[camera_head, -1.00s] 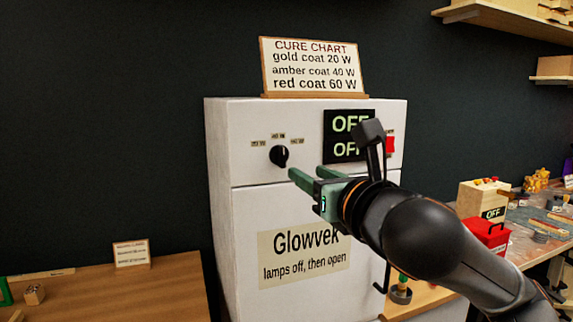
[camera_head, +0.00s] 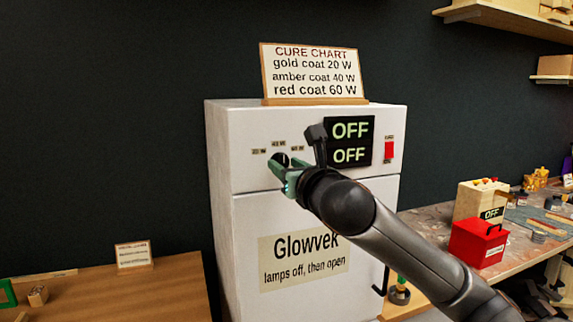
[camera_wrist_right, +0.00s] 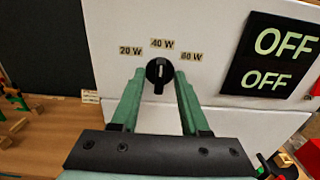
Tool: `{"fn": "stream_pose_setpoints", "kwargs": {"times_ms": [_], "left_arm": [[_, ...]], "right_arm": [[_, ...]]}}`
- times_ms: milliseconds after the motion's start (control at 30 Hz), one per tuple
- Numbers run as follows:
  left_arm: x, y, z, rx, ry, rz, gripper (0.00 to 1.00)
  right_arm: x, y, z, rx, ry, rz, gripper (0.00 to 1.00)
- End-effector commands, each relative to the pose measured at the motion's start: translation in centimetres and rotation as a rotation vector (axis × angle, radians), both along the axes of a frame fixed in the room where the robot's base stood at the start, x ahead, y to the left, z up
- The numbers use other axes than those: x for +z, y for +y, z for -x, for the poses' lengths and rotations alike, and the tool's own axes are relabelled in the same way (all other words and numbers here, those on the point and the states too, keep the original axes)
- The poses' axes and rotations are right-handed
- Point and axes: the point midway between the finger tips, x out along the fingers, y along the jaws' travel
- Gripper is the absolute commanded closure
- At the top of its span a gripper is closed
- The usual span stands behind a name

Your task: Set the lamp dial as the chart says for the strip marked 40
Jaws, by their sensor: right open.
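The black lamp dial (camera_wrist_right: 159,73) sits on the white cabinet's front, below labels 20 W (camera_wrist_right: 130,51), 40 W (camera_wrist_right: 162,44) and 60 W (camera_wrist_right: 191,57). Its pale mark looks roughly vertical in the right wrist view; which label it points to is hard to tell. My right gripper (camera_wrist_right: 158,78) is open, with its green fingers on either side of the dial; contact cannot be told. In the head view the gripper (camera_head: 279,168) partly covers the dial. The cure chart (camera_head: 314,72) reads gold coat 20 W, amber coat 40 W, red coat 60 W. No strip marked 40 is readable.
The cabinet (camera_head: 225,150) has a display (camera_head: 349,142) reading OFF twice and a red switch (camera_head: 389,151) right of the dial. A red box (camera_head: 470,243) stands on the right bench. A small card (camera_head: 134,256) stands on the wooden table (camera_head: 160,290) at left.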

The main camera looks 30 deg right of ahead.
Motion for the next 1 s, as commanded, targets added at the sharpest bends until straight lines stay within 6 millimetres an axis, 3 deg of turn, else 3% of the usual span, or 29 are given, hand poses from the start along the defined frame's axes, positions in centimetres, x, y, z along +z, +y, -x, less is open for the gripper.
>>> {"fn": "stream_pose_setpoints", "kwargs": {"times_ms": [300,700,1000], "left_arm": [[0.13,-0.10,-0.17,-0.001,-0.003,0.001,0.50],[0.13,-0.13,-0.16,-0.001,-0.003,0.002,0.50],[0.13,-0.13,-0.16,-0.001,-0.003,0.003,0.50]], "right_arm": [[0.03,-0.05,-0.26,0.000,-0.001,0.000,0.55],[0.04,-0.06,-0.23,0.000,-0.001,0.000,0.99],[0.03,-0.05,-0.22,0.000,-0.001,0.000,1.00]]}}
